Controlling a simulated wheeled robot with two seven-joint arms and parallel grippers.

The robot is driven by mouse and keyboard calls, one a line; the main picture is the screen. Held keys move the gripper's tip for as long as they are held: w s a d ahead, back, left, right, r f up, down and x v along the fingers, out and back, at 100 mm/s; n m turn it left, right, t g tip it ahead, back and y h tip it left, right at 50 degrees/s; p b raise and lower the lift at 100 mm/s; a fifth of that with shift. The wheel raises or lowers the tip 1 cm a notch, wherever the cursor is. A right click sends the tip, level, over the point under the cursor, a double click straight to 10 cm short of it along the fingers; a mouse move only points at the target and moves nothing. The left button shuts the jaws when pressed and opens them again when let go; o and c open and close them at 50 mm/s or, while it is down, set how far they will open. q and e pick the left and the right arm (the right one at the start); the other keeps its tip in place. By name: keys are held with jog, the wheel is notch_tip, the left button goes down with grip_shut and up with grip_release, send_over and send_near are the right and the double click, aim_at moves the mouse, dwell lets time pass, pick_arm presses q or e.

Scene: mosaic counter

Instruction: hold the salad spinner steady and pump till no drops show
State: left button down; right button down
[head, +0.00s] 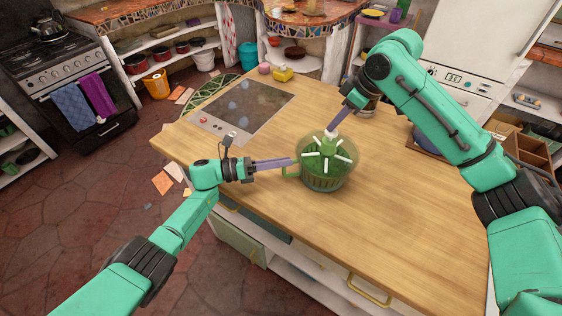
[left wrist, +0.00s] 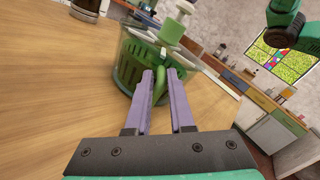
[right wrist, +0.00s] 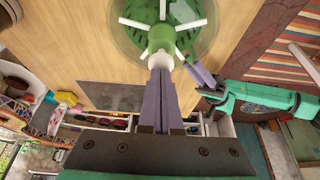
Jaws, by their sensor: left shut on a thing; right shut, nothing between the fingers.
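The salad spinner (head: 325,172) stands upright on the wooden counter, with a green basket inside a clear bowl, white spokes on its lid and a pump knob on top. In the left wrist view the spinner (left wrist: 133,66) shows its green side handle (left wrist: 162,84) between my left fingers. My left gripper (head: 296,162) is shut on that handle. My right gripper (head: 329,132) is shut and empty, its tips at the pump knob (right wrist: 161,42); whether they touch it I cannot tell. The knob also shows in the left wrist view (left wrist: 174,24). I cannot make out drops.
A black cooktop (head: 240,108) is set into the counter to the left of the spinner. A yellow item (head: 282,74) and a pink item (head: 264,69) sit at the far edge. The counter's front right is clear.

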aim_at(334, 131)
pick_arm(q)
jog(key=shift+f, duration=0.1)
pick_arm(e)
jog(key=shift+f, duration=0.75)
jog(key=shift+r, duration=1.35)
jog(key=shift+f, duration=0.15)
dwell(0.7)
pick_arm(q)
jog(key=c, duration=0.7)
grip_release()
pick_arm(e)
notch_tip(334, 131, up, 6)
